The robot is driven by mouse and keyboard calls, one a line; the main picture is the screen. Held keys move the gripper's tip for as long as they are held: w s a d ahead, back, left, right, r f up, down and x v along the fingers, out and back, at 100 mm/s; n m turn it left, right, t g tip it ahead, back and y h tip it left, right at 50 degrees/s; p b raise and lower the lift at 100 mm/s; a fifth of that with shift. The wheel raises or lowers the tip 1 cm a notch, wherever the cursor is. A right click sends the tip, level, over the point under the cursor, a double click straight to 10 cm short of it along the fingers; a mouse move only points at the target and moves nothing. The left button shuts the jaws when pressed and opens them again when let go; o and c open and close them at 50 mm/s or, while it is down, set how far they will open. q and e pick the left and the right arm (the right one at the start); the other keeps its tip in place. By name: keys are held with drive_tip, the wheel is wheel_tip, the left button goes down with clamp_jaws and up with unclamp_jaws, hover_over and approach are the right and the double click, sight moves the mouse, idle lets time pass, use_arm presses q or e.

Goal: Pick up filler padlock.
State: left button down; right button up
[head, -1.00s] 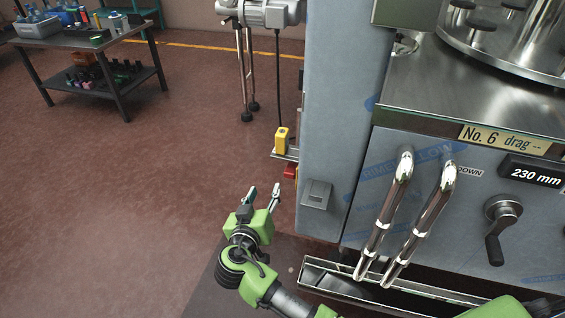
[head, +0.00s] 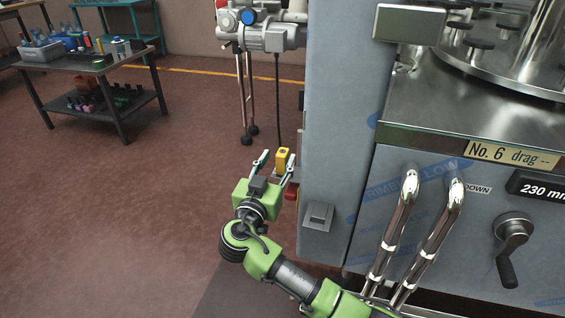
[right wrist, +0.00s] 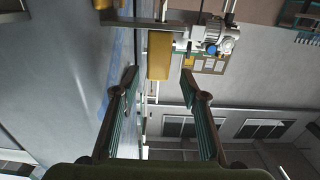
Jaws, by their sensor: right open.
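The padlock (head: 282,158) is a small yellow block with a dark mark on its top. It sits on a narrow ledge at the left side of the grey machine. In the right wrist view the yellow padlock (right wrist: 160,56) shows ahead, between and beyond the two fingers. My right gripper (head: 277,162) is open and empty. In the head view its fingertips reach the padlock's height, one on each side of it in the picture; whether they touch it I cannot tell. The right gripper (right wrist: 160,82) also shows open in the wrist view. My left gripper is not in view.
The wrapped machine panel (head: 340,130) stands close to the right of the gripper, with a small grey box (head: 318,215) on it. Chrome handles (head: 398,225) are further right. A motor on a stand (head: 262,38) is behind. A cluttered table (head: 75,62) stands far left; the floor between is clear.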

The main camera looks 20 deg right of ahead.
drive_tip(key=x, duration=0.4)
drive_tip(key=shift+s+d+f, duration=0.1)
drive_tip(key=shift+d+f, duration=0.05)
drive_tip(key=shift+f, duration=0.2)
clamp_jaws()
drive_tip(key=shift+r, duration=0.1)
